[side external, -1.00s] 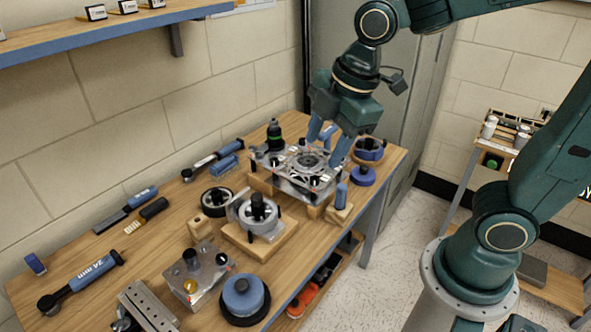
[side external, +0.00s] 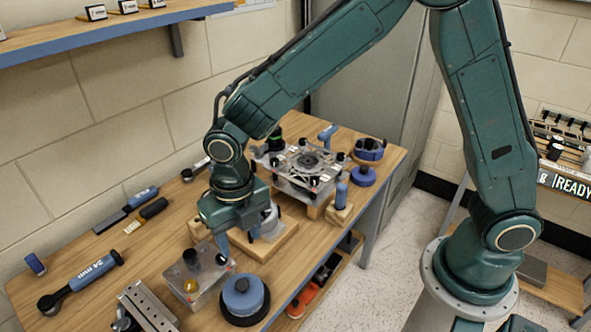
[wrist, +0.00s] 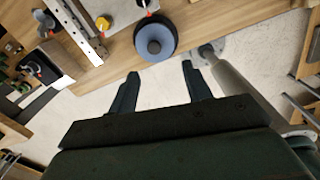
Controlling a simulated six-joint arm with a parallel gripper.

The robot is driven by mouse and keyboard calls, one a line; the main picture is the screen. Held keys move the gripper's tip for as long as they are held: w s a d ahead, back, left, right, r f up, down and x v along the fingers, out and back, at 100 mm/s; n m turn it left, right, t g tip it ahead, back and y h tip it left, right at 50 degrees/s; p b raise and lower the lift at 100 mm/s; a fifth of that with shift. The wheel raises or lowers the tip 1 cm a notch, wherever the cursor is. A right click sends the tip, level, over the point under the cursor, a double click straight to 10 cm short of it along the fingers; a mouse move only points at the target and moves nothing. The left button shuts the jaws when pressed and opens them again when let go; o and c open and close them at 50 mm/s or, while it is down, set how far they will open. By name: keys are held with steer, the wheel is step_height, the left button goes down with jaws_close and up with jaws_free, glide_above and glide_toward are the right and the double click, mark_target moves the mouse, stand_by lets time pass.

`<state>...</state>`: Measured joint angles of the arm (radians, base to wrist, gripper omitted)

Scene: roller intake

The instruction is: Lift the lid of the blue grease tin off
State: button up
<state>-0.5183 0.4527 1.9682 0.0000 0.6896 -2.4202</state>
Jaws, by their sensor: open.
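A round blue lidded tin (side external: 243,294) with a grey knob on top stands on a wider dark base at the table's front edge. I take it for the grease tin; its lid looks seated. It shows at the top of the wrist view (wrist: 155,40), beyond my fingertips. My gripper (side external: 238,238) is open and empty, pointing down above the table behind the tin in the side view. In the wrist view my gripper (wrist: 161,76) has its fingers spread, with only floor showing between them.
A metal block with a yellow knob (side external: 190,284) stands left of the tin, with a slotted metal rail (side external: 146,308) beside it. A wooden fixture (side external: 272,244) and a metal plate assembly (side external: 310,162) stand behind. Other blue round parts (side external: 362,176) are at the back right.

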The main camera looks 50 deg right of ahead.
mark_target(242, 284)
steer(key=shift+a+f+n, duration=0.45)
steer(key=shift+f+n, duration=0.15)
steer(key=shift+f, duration=0.1)
steer(key=shift+a+f+n, duration=0.4)
steer(key=shift+f+n, duration=0.2)
steer(key=shift+f, duration=0.05)
steer(key=shift+f, duration=0.2)
steer(key=shift+f, duration=4.8)
jaws_close()
steer(key=shift+r, duration=1.75)
step_height(242, 284, up, 7)
steer(key=shift+f, duration=0.2)
